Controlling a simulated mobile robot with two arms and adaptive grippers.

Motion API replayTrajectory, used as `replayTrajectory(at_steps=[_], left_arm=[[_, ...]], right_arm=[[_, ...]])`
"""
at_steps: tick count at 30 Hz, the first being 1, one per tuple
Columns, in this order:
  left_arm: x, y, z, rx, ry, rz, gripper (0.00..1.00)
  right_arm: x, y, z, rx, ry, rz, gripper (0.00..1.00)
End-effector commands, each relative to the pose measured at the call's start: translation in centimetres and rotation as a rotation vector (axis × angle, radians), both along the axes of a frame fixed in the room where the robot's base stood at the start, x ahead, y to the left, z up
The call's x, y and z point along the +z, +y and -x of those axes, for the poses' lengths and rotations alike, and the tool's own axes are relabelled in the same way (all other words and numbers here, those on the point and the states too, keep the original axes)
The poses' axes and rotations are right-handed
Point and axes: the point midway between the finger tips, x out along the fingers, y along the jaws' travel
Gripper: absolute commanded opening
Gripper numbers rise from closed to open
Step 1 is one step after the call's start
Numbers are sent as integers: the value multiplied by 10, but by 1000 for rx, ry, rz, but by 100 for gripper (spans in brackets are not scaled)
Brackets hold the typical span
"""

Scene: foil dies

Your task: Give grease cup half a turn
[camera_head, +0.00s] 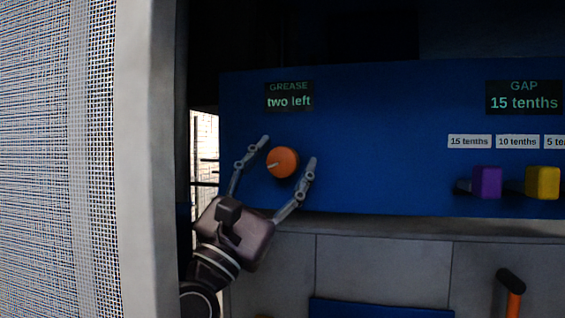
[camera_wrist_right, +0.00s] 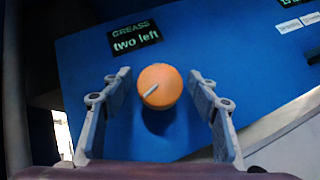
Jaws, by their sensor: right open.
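The grease cup (camera_head: 283,163) is an orange round knob with a pale pointer line, on a blue panel (camera_head: 380,150). Above it a dark sign (camera_head: 289,96) reads "GREASE two left". My right gripper (camera_head: 290,151) is open, with one finger on each side of the cup. In the right wrist view the cup (camera_wrist_right: 160,86) sits between the open fingers (camera_wrist_right: 160,80), with a visible gap on both sides. Its pointer there slants from upper right to lower left. My left gripper is not in view.
At right a sign (camera_head: 524,97) reads "GAP 15 tenths", above small labels, a purple block (camera_head: 487,182) and a yellow block (camera_head: 542,183). An orange handle with a black grip (camera_head: 511,281) stands lower right. A mesh screen (camera_head: 60,160) with a pale post fills the left.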

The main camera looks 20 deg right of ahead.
Motion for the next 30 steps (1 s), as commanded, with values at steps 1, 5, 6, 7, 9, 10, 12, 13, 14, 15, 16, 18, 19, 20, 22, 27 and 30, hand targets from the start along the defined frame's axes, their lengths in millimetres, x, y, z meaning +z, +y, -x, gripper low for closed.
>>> replayTrajectory(at_steps=[1, 5, 6, 7, 9, 10, 12, 13, 14, 15, 16, 18, 19, 20, 22, 27, 30], left_arm=[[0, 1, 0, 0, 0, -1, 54], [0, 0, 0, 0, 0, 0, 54], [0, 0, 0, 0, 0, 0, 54], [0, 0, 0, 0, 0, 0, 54], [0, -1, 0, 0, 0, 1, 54], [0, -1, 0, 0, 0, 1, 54], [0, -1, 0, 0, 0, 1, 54], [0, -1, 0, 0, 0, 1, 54], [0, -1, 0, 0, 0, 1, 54], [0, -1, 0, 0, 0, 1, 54], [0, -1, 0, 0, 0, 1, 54], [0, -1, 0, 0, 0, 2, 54], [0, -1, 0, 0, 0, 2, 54], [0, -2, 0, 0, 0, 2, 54], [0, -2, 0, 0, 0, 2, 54], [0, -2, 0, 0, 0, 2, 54], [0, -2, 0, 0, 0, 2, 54]], right_arm=[[2, 0, 0, 0, -1, 0, 54], [18, 0, 0, 1, -3, 0, 54], [25, 0, 1, 2, -3, -1, 54], [31, 0, 1, 2, -4, -2, 54], [46, 0, 1, 1, -6, -1, 54], [52, 0, 1, 2, -5, -1, 54], [65, 1, 1, 2, -4, -1, 54], [70, 1, 1, 2, -4, -1, 54], [75, 1, 1, 2, -3, -1, 54], [81, 0, 1, 1, -3, -2, 54], [84, 0, 0, 0, -2, -1, 54], [92, 1, 0, 1, -1, -1, 54], [94, 1, 0, 1, -1, -1, 54], [96, 1, 0, 1, -1, -1, 54], [99, 0, 0, 1, -1, -1, 54], [100, 0, 0, 0, 0, 0, 54], [100, 0, 0, 1, -1, 0, 54]])
